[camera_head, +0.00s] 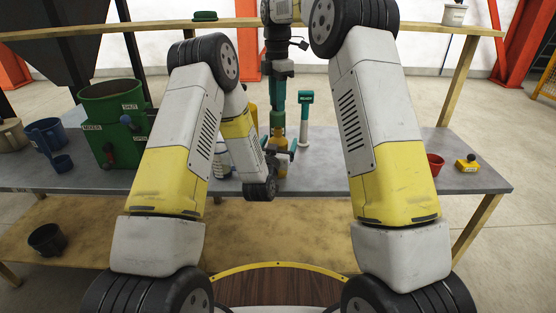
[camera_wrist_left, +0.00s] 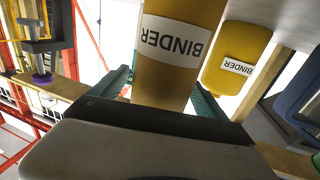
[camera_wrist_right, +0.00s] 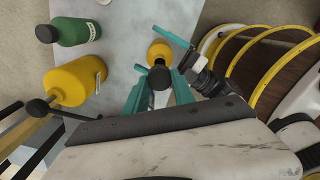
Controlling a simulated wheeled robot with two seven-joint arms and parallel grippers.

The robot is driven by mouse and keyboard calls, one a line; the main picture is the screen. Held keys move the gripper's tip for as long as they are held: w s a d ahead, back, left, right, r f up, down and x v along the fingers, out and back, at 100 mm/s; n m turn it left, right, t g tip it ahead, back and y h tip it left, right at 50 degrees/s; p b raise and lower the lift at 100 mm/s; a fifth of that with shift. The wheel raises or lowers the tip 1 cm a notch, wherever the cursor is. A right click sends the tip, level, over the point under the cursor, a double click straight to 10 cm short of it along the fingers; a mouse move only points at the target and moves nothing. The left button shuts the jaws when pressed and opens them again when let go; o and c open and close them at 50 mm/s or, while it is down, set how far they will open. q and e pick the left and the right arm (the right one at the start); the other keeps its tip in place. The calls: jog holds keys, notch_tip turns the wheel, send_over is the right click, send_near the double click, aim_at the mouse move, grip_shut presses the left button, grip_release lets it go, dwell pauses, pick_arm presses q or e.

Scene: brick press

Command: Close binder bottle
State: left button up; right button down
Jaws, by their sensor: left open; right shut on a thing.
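The yellow binder bottle (camera_head: 281,171) stands upright near the table's front edge. In the left wrist view the bottle (camera_wrist_left: 172,60) shows its BINDER label upside down. My left gripper (camera_head: 281,153) is open, with its teal fingers on either side of the bottle. My right gripper (camera_head: 278,128) comes down from above. In the right wrist view it is shut on a dark round cap (camera_wrist_right: 158,77), above the yellow bottle (camera_wrist_right: 160,51). I cannot tell whether the cap touches the bottle's neck, which is hidden.
A larger yellow BINDER container (camera_wrist_left: 236,57) stands behind the bottle, beside a green bottle (camera_wrist_right: 74,31). The table also holds a green mixer (camera_head: 112,105), a teal-topped tool (camera_head: 305,105), a red cup (camera_head: 435,164) and a yellow block (camera_head: 467,166). The table's right part has free room.

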pick_arm(q)
jog(key=shift+w, duration=0.25)
grip_shut()
pick_arm(e)
send_over(277, 128)
jog(key=shift+f, duration=2.45)
jog(key=shift+f, duration=0.9)
jog(key=shift+f, duration=0.6)
